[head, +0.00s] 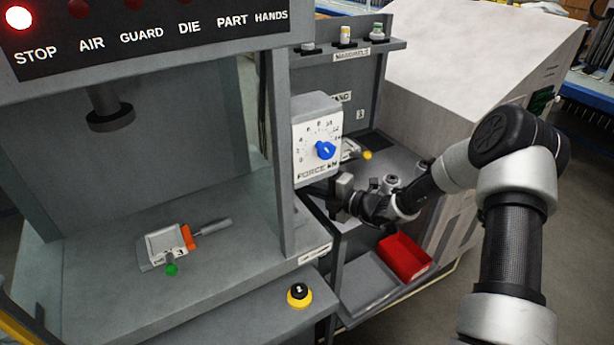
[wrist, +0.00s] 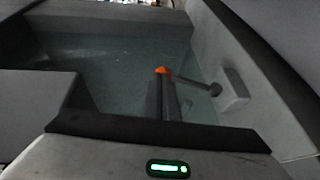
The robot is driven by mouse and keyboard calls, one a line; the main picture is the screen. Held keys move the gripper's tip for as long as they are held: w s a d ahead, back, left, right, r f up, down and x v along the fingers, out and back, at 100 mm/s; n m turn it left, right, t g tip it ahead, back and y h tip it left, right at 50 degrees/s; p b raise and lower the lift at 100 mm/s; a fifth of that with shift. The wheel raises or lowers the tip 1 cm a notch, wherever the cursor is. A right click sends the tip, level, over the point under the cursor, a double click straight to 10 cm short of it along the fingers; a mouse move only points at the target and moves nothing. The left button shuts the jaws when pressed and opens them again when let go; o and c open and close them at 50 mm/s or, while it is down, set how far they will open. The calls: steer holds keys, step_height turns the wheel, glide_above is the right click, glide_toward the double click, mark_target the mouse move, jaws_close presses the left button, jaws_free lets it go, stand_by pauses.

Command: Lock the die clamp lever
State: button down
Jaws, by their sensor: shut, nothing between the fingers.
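The die clamp (head: 165,245) sits on the press bed in the head view, a pale block with an orange part and a green knob at its front. Its grey lever (head: 213,227) points right and slightly back. My gripper (head: 318,191) is at the press's right post, below the force dial, well to the right of the lever and apart from it. Its fingers are partly hidden there. In the wrist view my gripper (wrist: 162,92) is shut and empty. An orange spot shows at its fingertips; I cannot tell whether it belongs to the clamp.
The force dial (head: 318,140) with a blue knob hangs above my gripper. The press's right post (head: 277,150) stands between gripper and clamp. A red bin (head: 404,258) is below right. A yellow-and-black button (head: 299,294) is at the front. The bed around the clamp is clear.

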steer(key=shift+w+a, duration=0.8)
steer(key=shift+w, duration=0.35)
steer(key=shift+w+r, duration=0.1)
steer(key=v, duration=1.7)
steer(key=shift+s+d+f, duration=0.2)
steer(key=shift+s+d, duration=0.05)
